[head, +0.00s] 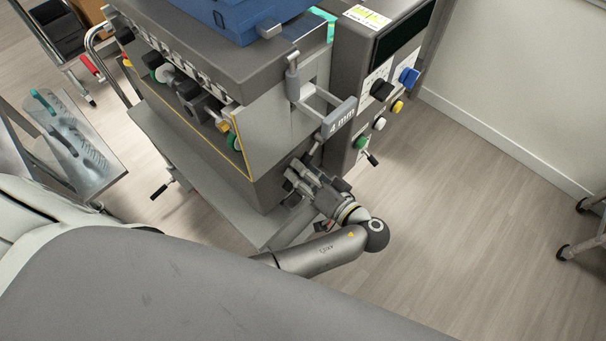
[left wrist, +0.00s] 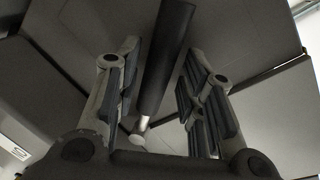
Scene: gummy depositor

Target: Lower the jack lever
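My left gripper (head: 308,180) is at the lower right side of the grey machine, below the bracket marked "4 mm". In the left wrist view, a dark round lever handle (left wrist: 166,60) with a bright metal end runs between the two fingers of the gripper (left wrist: 160,90). The fingers stand apart on either side of the handle, and gaps show; I cannot tell if either touches it. In the head view, a short dark lever (head: 313,149) shows just above the fingers, partly hidden. My right gripper is not in view.
The "4 mm" bracket (head: 338,117) juts out above my gripper. The control box (head: 380,75) with knobs and buttons is to the right. A metal tray cart (head: 75,150) stands at left. The floor at right is open.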

